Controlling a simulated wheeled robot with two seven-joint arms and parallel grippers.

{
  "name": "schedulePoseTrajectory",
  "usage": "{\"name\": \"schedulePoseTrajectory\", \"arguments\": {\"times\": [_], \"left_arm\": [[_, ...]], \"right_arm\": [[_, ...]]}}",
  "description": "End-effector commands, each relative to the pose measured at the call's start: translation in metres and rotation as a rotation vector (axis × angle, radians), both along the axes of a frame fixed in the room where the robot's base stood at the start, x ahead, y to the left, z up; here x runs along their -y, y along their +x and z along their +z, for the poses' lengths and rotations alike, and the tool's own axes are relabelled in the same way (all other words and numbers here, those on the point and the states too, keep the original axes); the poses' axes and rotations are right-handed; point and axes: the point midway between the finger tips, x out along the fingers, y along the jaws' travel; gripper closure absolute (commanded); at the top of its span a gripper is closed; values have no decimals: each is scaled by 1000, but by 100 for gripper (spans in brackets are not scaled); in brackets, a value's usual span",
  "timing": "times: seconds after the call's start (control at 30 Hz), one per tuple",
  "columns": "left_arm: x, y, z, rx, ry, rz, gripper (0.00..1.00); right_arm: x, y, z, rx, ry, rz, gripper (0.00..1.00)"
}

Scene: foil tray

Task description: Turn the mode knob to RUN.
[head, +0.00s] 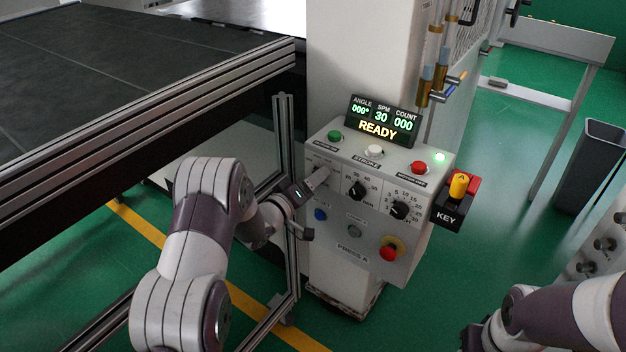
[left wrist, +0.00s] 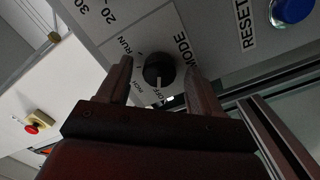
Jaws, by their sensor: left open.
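The mode knob (left wrist: 158,70) is a round black dial on the grey press panel, with a white pointer mark. In the left wrist view the mark points down toward the OFF label; the INCH and RUN labels lie to the left of it. My left gripper (left wrist: 158,66) is open, with one finger on each side of the knob. I cannot tell whether either finger touches it. In the head view the left gripper (head: 320,178) reaches the upper left of the control panel (head: 345,247) and hides the knob there.
The display (head: 383,120) reads READY. Two other dials, the 30-60 dial (head: 357,190) and the 5-30 dial (head: 400,210), sit right of my gripper. A metal frame post (head: 285,170) stands close left.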

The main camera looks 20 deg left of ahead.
Motion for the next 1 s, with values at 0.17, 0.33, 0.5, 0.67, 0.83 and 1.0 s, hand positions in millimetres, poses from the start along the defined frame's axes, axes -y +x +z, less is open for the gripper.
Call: {"name": "schedulePoseTrajectory", "arguments": {"times": [0.17,0.33,0.5,0.67,0.83,1.0], "left_arm": [[1,2,0,0,0,0,35],[1,1,0,0,0,0,67],[1,1,0,0,1,0,91],[1,1,-1,5,14,-1,91],[1,1,-1,25,71,0,91],[1,1,-2,66,182,0,91]], "right_arm": [[0,0,0,0,0,0,57],[0,0,0,0,0,0,57],[0,0,0,0,0,0,57],[0,0,-1,0,0,0,57],[0,0,-6,0,0,0,57],[0,0,-14,0,0,0,57]]}}
